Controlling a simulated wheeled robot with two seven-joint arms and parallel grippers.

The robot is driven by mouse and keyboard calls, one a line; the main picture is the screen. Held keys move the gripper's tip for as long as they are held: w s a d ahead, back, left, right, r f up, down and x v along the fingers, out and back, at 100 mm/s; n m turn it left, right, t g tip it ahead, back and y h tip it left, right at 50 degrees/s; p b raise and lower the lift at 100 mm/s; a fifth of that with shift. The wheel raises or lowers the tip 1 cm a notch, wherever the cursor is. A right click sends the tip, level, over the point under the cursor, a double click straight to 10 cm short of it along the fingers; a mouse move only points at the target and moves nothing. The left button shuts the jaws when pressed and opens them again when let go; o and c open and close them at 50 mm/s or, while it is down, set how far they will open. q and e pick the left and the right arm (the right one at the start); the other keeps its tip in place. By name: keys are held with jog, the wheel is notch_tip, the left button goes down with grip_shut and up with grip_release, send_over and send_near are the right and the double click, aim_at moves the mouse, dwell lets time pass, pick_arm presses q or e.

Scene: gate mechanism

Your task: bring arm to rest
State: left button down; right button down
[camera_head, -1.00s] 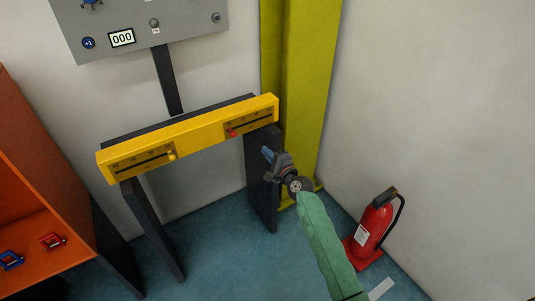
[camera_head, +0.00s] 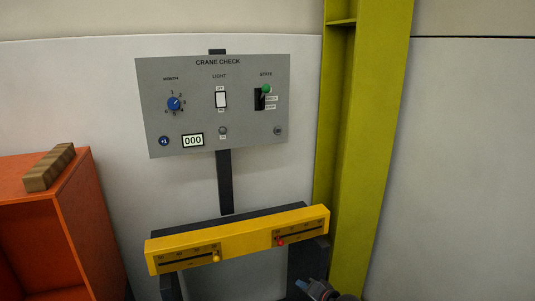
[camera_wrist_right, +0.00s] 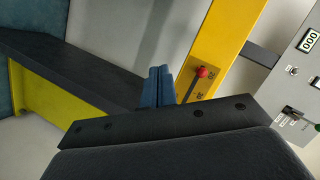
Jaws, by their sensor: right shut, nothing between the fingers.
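My right gripper (camera_head: 318,290) shows at the bottom edge of the head view, below the right end of the yellow slider bar (camera_head: 240,239). In the right wrist view its blue fingers (camera_wrist_right: 159,86) are together with nothing between them. The red slider knob (camera_wrist_right: 203,72) is just to the right of the fingers in that view, and a gap shows between them. The rest of my right arm is out of the head view. My left gripper is in neither view.
A grey panel (camera_head: 200,125) with a dial, light switch, green-knobbed lever and 000 display stands above the bar. A yellow-green column (camera_head: 352,150) rises at right. An orange shelf (camera_head: 95,215) with a wooden block (camera_head: 50,167) on top is at left. Wall at far right is bare.

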jog(key=s+d+f+n+g+h, duration=0.1)
jog(key=s+f, duration=0.4)
jog(key=s, duration=1)
jog(key=s+d+f+n+g+h, duration=0.1)
jog(key=s+f+n+g+h, duration=0.2)
jog(key=s, duration=1.2)
jog(key=s+d+f+n+g+h, duration=0.1)
jog(key=s+f+g, duration=0.5)
jog(key=s, duration=0.8)
notch_tip(320, 180, down, 4)
jog(key=shift+s+d+r+n+h, duration=0.35)
jog(key=shift+n+h, duration=0.45)
jog(key=shift+h, duration=0.3)
jog(key=shift+f, duration=0.15)
